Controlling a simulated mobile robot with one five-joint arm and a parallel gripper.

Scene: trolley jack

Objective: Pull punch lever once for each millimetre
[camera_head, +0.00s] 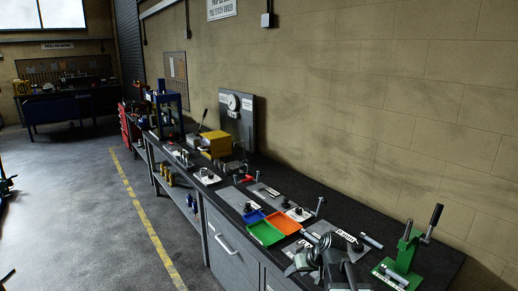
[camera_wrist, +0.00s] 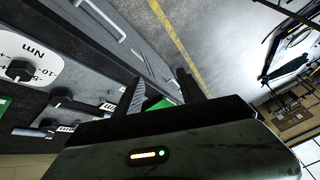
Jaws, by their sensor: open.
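A green bench tool (camera_head: 405,250) with a black-handled lever (camera_head: 434,219) stands upright at the right end of the bench. A second small lever (camera_head: 203,117) rises beside a yellow box-shaped device (camera_head: 215,143) further back. I cannot tell for sure which one is the punch lever. A round dial gauge (camera_head: 233,103) is on an upright grey panel; its reading is too small to make out. My gripper (camera_wrist: 160,90) is open, with nothing seen between its fingers. In the head view my arm is over the front edge of the bench, left of and apart from the green tool.
A white dial marked Nm (camera_wrist: 22,65) shows in the wrist view. A blue press (camera_head: 168,110) stands further back. The floor left of the bench is open.

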